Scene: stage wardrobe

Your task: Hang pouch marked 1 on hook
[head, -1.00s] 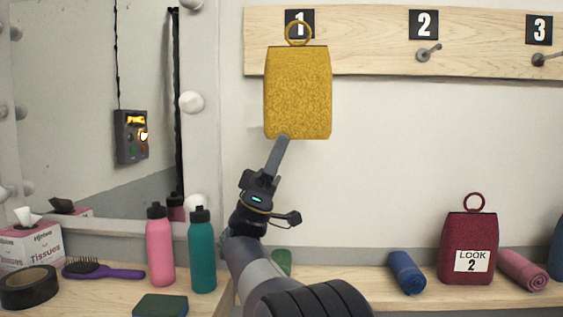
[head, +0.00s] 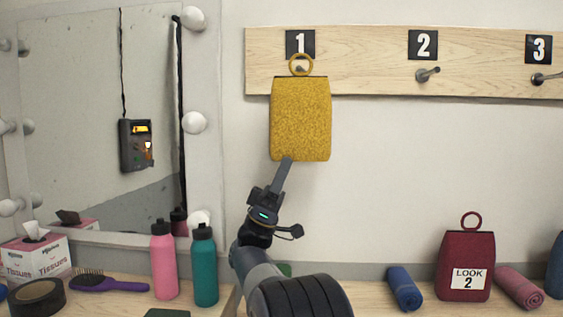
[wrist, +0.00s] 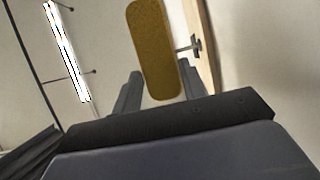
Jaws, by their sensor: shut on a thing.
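A mustard-yellow pouch (head: 300,120) with a ring (head: 301,65) on top is upright in front of the hook board, under the number 1 plate (head: 300,44). No number shows on its visible side. My gripper (head: 284,165) is shut on the pouch's lower part from below. The wrist view shows the pouch (wrist: 153,50) between the fingers, with a metal hook (wrist: 190,47) to its right on the board. In the head view, part of hook 1 (head: 300,69) shows within the ring. I cannot tell whether the ring is around the hook or in front of it.
The wooden board (head: 365,65) also carries bare hook 2 (head: 427,75) and hook 3 (head: 544,79). A dark red pouch marked LOOK 2 (head: 466,262) stands on the counter, between blue (head: 404,288) and pink (head: 519,288) rolls. Pink (head: 164,262) and teal (head: 205,267) bottles stand left of my arm.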

